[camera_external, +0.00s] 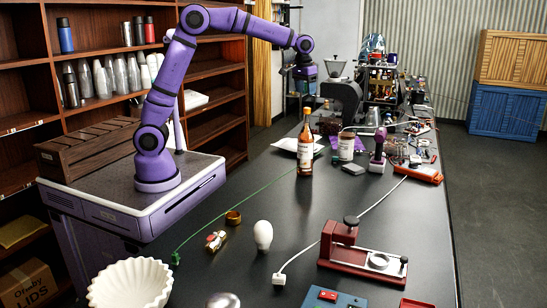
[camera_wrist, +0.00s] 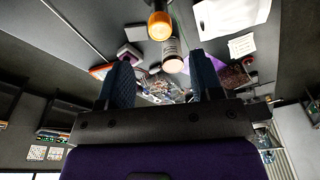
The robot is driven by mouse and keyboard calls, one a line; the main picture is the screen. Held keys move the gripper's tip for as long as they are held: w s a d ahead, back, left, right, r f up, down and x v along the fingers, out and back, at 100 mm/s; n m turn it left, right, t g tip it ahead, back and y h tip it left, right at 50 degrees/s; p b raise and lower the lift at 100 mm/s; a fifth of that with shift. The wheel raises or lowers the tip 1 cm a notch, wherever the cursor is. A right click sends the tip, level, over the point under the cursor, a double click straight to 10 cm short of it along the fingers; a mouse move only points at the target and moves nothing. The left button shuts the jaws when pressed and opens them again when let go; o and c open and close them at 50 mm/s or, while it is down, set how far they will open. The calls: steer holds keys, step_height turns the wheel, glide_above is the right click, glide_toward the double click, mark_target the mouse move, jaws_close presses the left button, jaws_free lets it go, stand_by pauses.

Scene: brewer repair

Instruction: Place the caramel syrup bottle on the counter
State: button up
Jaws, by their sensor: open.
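The caramel syrup bottle (camera_external: 305,156), amber with an orange cap and pale label, stands upright on the dark counter (camera_external: 335,205) in the external view. An amber bottle (camera_wrist: 159,24), apparently the same one, shows at the top of the wrist view, beyond my fingers. My gripper (camera_external: 305,88) hangs above the counter, higher than the bottle and apart from it. In the wrist view my gripper (camera_wrist: 165,78) has its two blue-grey fingers spread wide with nothing held between them. The fingertips are too small to make out in the external view.
A light bulb (camera_external: 263,235), a red press (camera_external: 362,250) and cables lie nearer the camera. Grinder and tools crowd the far end. Bare counter lies in front of the bottle.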

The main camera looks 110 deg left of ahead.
steer(key=shift+r, duration=0.35)
steer(key=s+d+r+m+t, duration=0.1)
steer(key=s+d+r+m, duration=0.15)
steer(key=d, duration=0.45)
steer(key=s+d+r+m, duration=0.15)
steer(key=s+d, duration=0.25)
steer(key=d, duration=0.4)
steer(key=s+d+r+m+t, duration=0.1)
steer(key=s+d+r+m, duration=0.2)
steer(key=d, duration=0.4)
steer(key=s+d+f+m+t, duration=0.1)
steer(key=s+d+f+m, duration=0.1)
steer(key=s+d, duration=0.5)
steer(key=s+d+f+m+t+h, duration=0.1)
steer(key=s+d+f+m, duration=0.2)
steer(key=s+d, duration=0.5)
steer(key=s+f, duration=0.1)
steer(key=s, duration=0.4)
steer(key=shift+d+f+m+t, duration=0.2)
steer(key=shift+f+m+t, duration=0.1)
steer(key=shift+t, duration=0.1)
